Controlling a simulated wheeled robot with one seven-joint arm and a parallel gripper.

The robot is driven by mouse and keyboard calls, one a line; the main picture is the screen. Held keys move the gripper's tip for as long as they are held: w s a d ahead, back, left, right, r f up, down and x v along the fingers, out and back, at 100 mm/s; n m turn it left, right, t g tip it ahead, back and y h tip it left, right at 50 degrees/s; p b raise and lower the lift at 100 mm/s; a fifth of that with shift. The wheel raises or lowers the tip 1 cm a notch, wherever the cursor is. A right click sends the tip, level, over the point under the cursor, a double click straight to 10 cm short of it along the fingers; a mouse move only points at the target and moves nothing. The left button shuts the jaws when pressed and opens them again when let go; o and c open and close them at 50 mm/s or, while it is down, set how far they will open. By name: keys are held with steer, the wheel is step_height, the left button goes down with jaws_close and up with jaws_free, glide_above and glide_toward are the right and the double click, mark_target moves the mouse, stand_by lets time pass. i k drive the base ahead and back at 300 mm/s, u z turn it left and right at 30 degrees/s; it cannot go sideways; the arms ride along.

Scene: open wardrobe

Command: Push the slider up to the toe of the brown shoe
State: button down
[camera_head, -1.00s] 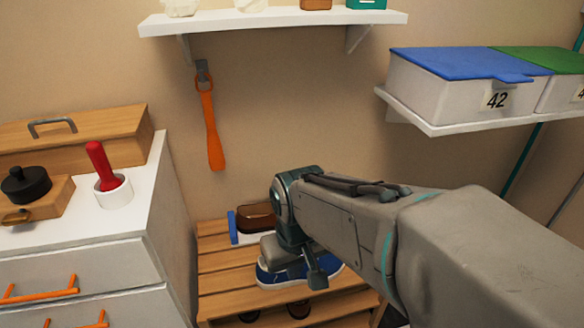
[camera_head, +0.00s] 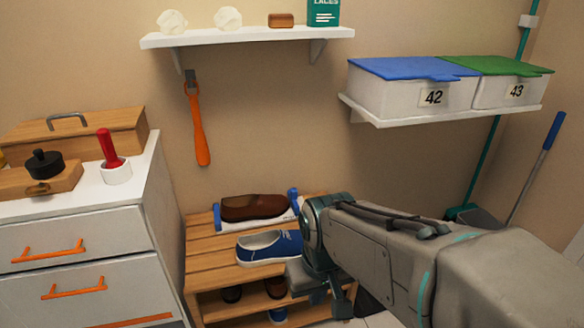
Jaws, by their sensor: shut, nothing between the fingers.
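The brown shoe (camera_head: 253,206) lies on a white measuring device (camera_head: 262,222) on top of the wooden rack. A blue piece (camera_head: 216,216) stands at the device's left end. A taller blue piece (camera_head: 293,200), which looks like the slider, stands close to the shoe's right end. I cannot tell whether it touches the shoe. My gripper (camera_head: 301,276) is shut and empty, in front and to the right of the device, beside the blue shoe. Its fingertips are hard to make out, and my arm covers the rack's right side.
A blue shoe (camera_head: 268,247) sits on the rack (camera_head: 208,266) in front of the device. More shoes (camera_head: 274,287) are on the level below. A white drawer cabinet (camera_head: 75,245) stands left. An orange shoehorn (camera_head: 200,130) hangs above, and lidded boxes (camera_head: 411,90) sit on a right shelf.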

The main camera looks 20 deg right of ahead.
mark_target(292, 195)
steer(key=z, duration=0.4)
steer(key=i, duration=1)
